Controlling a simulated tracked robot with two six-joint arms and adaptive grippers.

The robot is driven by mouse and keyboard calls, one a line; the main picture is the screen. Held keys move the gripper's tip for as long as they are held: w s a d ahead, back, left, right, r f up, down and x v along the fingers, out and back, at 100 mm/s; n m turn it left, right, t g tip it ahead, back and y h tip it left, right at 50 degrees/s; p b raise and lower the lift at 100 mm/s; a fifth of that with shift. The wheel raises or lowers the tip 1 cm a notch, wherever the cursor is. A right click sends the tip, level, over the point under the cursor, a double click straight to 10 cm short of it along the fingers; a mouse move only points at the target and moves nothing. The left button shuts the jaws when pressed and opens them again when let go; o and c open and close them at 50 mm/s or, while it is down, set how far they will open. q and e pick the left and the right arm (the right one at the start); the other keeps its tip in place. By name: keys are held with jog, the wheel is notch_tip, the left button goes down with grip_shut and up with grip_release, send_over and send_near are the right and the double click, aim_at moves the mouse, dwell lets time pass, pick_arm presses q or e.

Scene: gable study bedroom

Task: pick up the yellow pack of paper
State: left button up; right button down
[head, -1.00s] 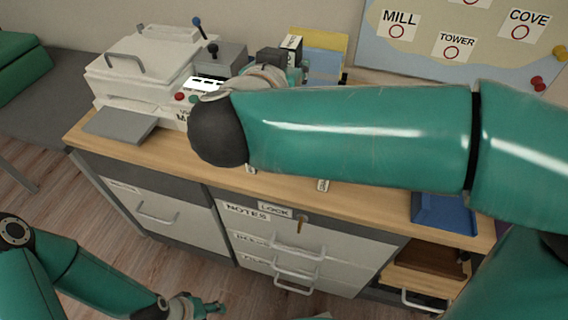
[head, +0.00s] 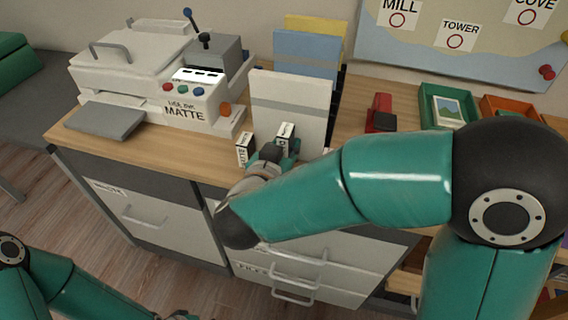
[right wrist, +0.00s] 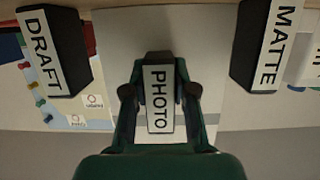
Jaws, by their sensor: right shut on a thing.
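The yellow pack of paper (head: 318,26) stands upright at the back of the counter, behind a blue pack (head: 308,52) and a grey-white pack (head: 290,100); only its top and edge show. My right gripper (head: 277,148) is in front of the grey-white pack, apart from the yellow one. It is shut on a small black block with a PHOTO label (right wrist: 159,98), which also shows in the head view (head: 286,133). My left gripper (head: 182,315) barely shows at the bottom edge; its fingers are cut off.
The MATTE block (head: 245,149) stands left of my right gripper. The DRAFT block (right wrist: 54,50) shows in the right wrist view. A white machine (head: 140,65) stands left. A red stapler-like thing (head: 380,112) and a green tray (head: 447,103) lie right, with bare counter between.

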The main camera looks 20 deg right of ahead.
jog(key=shift+f+b, duration=0.7)
jog(key=shift+f, duration=1.3)
jog(key=shift+f, duration=0.1)
jog(key=c, duration=0.9)
grip_release()
jog(key=shift+c, duration=0.2)
